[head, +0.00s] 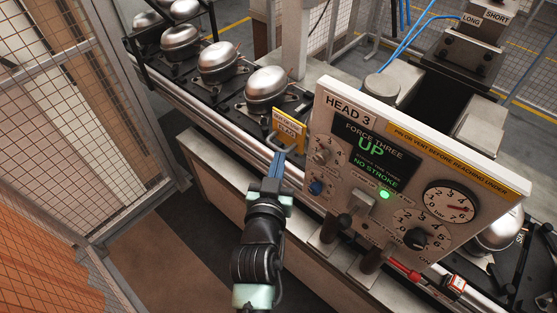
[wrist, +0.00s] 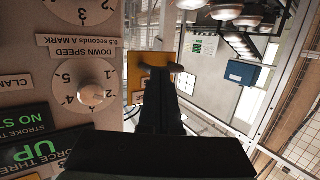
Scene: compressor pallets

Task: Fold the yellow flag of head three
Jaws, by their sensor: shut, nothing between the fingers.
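The yellow flag (head: 289,124) is a small plate with dark lettering, standing out beside the left edge of the HEAD 3 panel (head: 340,98). A grey bent bar (head: 284,145) shows just below it. My gripper (head: 277,160) is shut and empty, with its blue-grey fingers pointing up at the flag from just below the bar. In the wrist view the flag (wrist: 148,60) lies beyond the fingertips (wrist: 156,82), which hide part of it. I cannot tell whether the fingers touch the flag or the bar.
The panel has knobs, gauges (head: 449,203), a lit green lamp (head: 384,195) and a screen (head: 372,150) reading UP, NO STROKE. Silver compressors (head: 267,87) stand on the conveyor behind. A mesh fence (head: 65,110) is at left. Open floor (head: 165,240) lies left of my arm.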

